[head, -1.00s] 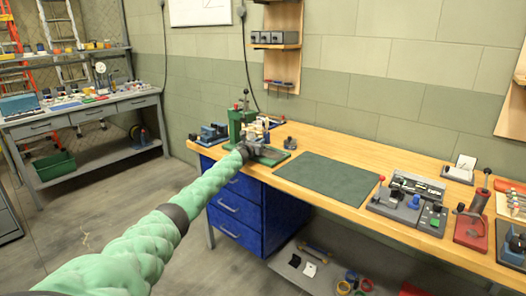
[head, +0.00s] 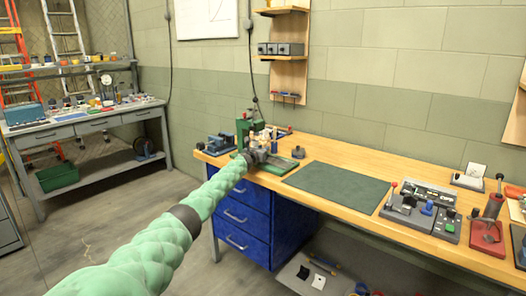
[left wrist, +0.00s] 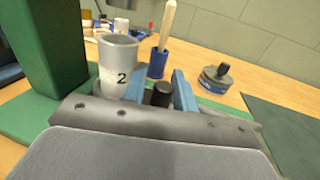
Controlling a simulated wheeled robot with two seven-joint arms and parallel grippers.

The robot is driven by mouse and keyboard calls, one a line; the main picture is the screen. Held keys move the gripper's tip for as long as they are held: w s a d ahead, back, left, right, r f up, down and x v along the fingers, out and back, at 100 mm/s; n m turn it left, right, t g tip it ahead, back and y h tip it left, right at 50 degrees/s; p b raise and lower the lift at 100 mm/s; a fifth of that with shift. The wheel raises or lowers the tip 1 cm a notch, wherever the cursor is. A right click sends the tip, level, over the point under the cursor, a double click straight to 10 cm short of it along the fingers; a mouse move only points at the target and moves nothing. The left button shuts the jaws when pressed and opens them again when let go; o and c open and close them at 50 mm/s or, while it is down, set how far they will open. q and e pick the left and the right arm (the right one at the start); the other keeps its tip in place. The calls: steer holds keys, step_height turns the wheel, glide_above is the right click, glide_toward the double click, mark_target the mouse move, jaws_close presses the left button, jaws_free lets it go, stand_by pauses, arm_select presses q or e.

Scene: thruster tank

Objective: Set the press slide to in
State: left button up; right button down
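The green press (head: 243,131) stands at the left end of the wooden bench. Its green post (left wrist: 52,45) and base (left wrist: 25,122) show at the left of the left wrist view. My left gripper (head: 253,156) is at the front of the press, low over the base. In the left wrist view its two blue fingers (left wrist: 160,88) stand close on either side of a black knob (left wrist: 161,95) and appear shut on it. A grey cylinder marked 2 (left wrist: 118,66) stands upright beside the left finger. The slide itself is mostly hidden by my gripper. My right gripper is out of view.
A blue cup with a wooden handle (left wrist: 157,65) and a round tin with a black knob (left wrist: 215,79) stand behind the fingers. A dark green mat (head: 336,186) lies right of the press. A grey fixture (head: 420,212) and red hand press (head: 487,232) stand further right.

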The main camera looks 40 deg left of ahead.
arm_select(q)
steer(key=shift+s, duration=0.1)
